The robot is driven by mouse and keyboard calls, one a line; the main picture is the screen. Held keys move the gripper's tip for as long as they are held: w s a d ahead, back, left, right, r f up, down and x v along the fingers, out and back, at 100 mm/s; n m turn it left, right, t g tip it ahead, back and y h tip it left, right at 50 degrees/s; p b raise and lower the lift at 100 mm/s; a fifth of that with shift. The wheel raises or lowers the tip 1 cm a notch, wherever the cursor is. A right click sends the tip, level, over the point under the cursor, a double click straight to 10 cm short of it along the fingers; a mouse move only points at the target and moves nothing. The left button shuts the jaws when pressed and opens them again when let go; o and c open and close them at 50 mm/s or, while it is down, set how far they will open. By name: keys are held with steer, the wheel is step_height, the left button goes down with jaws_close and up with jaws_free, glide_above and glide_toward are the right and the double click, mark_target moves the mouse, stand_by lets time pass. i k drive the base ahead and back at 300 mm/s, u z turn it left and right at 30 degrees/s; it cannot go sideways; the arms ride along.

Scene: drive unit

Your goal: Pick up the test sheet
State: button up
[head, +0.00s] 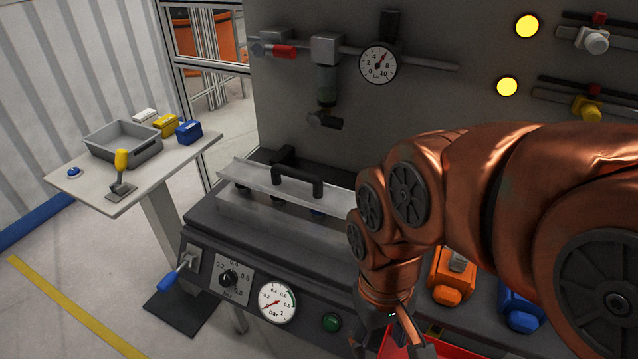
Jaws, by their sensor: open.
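I cannot make out a test sheet for certain in the head view. My copper-coloured arm comes in from the right and bends down to my gripper (391,343) at the bottom edge. Its dark fingers are apart, and their lower ends are partly cut off by the frame. The gripper is over or in front of a red tray (455,352), of which only a part shows. My arm and gripper hide much of the tray, so I cannot tell what lies in it or whether the fingers touch it.
A pale cover with a black handle (297,178) lies on the dark bench left of my arm. An orange block (452,278) and a blue block (519,308) are right of my wrist. Gauges and knobs line the bench front. A side table (110,197) holds a grey bin.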

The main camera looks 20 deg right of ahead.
mark_target(299, 186)
steer(key=z, duration=1.75)
steer(key=k, duration=1.25)
steer(key=u, duration=1.6)
steer(key=i, duration=1)
